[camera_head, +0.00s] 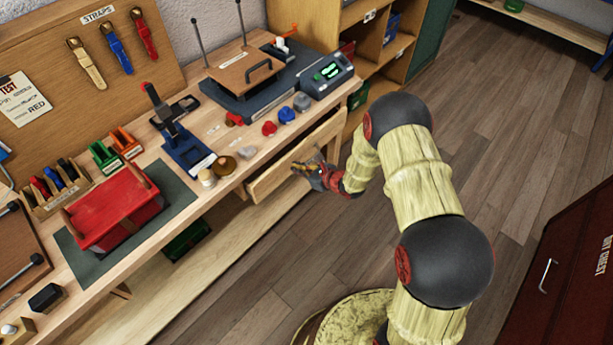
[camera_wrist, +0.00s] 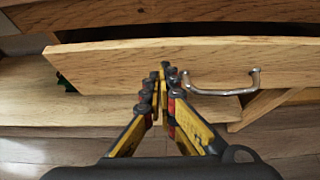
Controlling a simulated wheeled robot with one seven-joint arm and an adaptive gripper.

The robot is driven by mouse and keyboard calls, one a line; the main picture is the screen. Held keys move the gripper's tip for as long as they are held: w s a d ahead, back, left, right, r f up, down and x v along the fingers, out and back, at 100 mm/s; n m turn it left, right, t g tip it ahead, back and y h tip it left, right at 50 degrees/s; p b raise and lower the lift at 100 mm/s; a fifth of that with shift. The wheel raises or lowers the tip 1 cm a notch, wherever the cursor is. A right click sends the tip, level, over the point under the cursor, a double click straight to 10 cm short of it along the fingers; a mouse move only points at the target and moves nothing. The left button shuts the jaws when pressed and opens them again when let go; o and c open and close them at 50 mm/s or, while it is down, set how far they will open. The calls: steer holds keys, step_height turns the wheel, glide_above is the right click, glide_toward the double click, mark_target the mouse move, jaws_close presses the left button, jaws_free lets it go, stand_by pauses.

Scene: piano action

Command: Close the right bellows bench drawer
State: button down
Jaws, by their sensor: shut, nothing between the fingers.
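The right bench drawer (camera_head: 278,176) stands partly open under the front edge of the workbench. In the wrist view its wooden front (camera_wrist: 110,68) spans the picture, with a dark gap behind its top edge. A metal bar handle (camera_wrist: 225,88) sits on that front, right of my fingers. My gripper (camera_head: 300,168) is shut and empty. In the wrist view its fingertips (camera_wrist: 165,70) are together at the drawer front, left of the handle. I cannot tell whether they touch the wood. The handle is hard to make out in the head view.
The bench top (camera_head: 200,125) holds a red bellows (camera_head: 112,206), a blue press (camera_head: 187,150), a digital device (camera_head: 328,73) and several small knobs. A lower shelf (camera_head: 225,240) runs under the drawer. A red chest (camera_head: 570,270) stands at right. The floor (camera_head: 500,130) between is clear.

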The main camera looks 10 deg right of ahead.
mark_target(286, 159)
steer(key=shift+w+a, duration=0.6)
steer(key=shift+w, duration=0.1)
steer(key=w+a+b, duration=0.1)
steer(key=w, duration=0.1)
steer(key=w+a+b, duration=0.1)
steer(key=w+a, duration=0.1)
steer(key=shift+w+a+f, duration=0.1)
steer(key=shift+w+a, duration=0.05)
steer(key=shift+a, duration=0.05)
steer(key=shift+r, duration=0.2)
steer(key=shift+d, duration=0.15)
